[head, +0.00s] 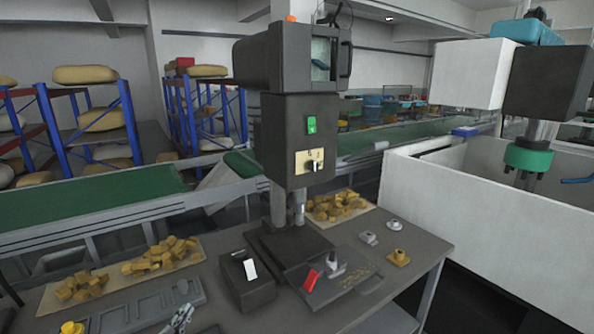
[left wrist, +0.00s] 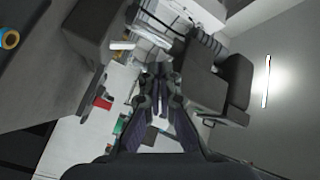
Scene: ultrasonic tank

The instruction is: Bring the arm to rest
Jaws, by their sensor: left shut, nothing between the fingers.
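My left gripper (head: 183,314) shows at the bottom edge of the head view, low at the near side of the grey workbench (head: 330,318), in front of a grey tray (head: 150,307) with recesses. In the left wrist view its fingers (left wrist: 157,82) are together with nothing between them. That view is tilted and shows the room past the fingers. My right gripper is in neither view.
A dark press machine (head: 295,140) stands on the bench. A black box (head: 246,284) and a dark plate with a red piece (head: 312,280) lie before it. Brass-coloured parts (head: 160,256) lie in heaps. A white-walled enclosure (head: 450,215) is at right, a green conveyor (head: 90,195) behind.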

